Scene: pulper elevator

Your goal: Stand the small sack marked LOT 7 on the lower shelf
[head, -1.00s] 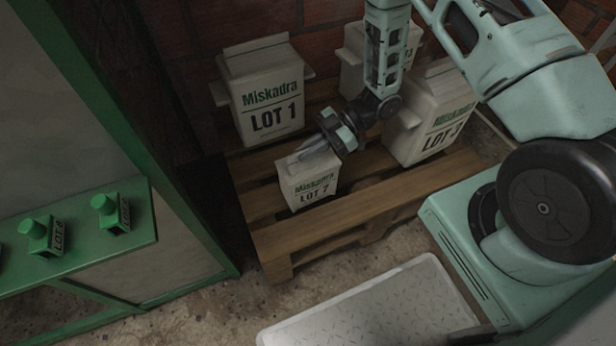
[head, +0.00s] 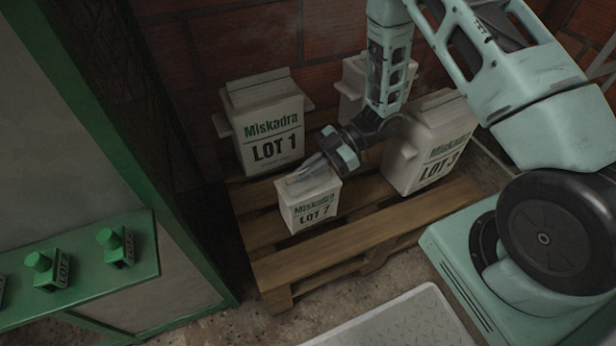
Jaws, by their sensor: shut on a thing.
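The small white sack marked LOT 7 (head: 311,208) is at the front left of a wooden pallet, upright, in the head view. My gripper (head: 312,174) reaches in from the upper right and is shut on the top of this sack. I cannot tell whether the sack's base touches the slats or is slightly above them. A green-framed unit (head: 190,262) stands at the left; a green ledge on it holds small green bottle-shaped pieces with LOT labels. No shelf can be clearly made out as the lower one.
Larger sacks marked LOT 1 (head: 268,130) and LOT 3 (head: 435,150) stand on the pallet (head: 340,236), with another partly hidden sack (head: 350,95) behind. A brick wall closes the back. Bare floor (head: 330,305) shows in front of the pallet.

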